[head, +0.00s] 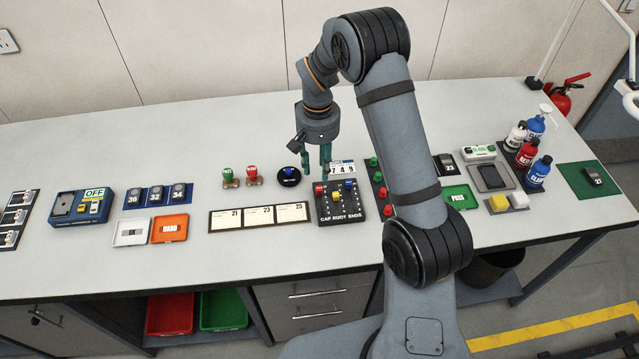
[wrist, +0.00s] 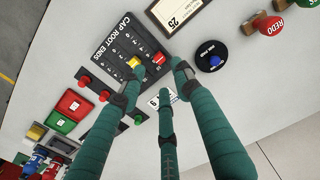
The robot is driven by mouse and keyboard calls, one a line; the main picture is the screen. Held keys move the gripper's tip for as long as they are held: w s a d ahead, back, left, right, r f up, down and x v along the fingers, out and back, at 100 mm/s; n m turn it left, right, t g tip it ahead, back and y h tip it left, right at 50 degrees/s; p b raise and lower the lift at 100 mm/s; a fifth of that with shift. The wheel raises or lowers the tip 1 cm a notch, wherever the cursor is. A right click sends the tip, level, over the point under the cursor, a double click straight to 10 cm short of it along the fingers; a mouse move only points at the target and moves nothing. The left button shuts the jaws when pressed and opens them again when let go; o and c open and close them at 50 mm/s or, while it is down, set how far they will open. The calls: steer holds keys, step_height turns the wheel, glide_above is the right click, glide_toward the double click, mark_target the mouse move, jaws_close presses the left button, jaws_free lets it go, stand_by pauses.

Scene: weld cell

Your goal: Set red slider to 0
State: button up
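The slider panel (head: 326,217) lies on the bench, labelled CAP ROOT ENDS. Its red slider (head: 319,189) is in the left column towards the far end, beside a yellow slider (head: 335,195) and a blue slider (head: 349,184). The display (head: 341,169) behind them seems to read 7 4 9. My gripper (head: 317,173) points down at the panel's far left corner, fingers apart and empty. In the wrist view the teal fingers (wrist: 155,88) spread around the panel's far end; the red slider (wrist: 158,58) shows between them, apart from them. The blue slider is hidden there.
A black base with a blue knob (head: 289,176) stands close left of my gripper. A board of red and green buttons (head: 386,195) is close right of the panel. Number cards (head: 259,217) lie at left. My arm hides part of the bench at right.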

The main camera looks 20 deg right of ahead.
mark_target(319, 188)
step_height(319, 188, down, 9)
steer(key=shift+w+d+r+p, duration=0.1)
steer(key=shift+d+p, duration=0.05)
steer(key=shift+p, duration=0.95)
steer(key=c, duration=0.8)
jaws_close()
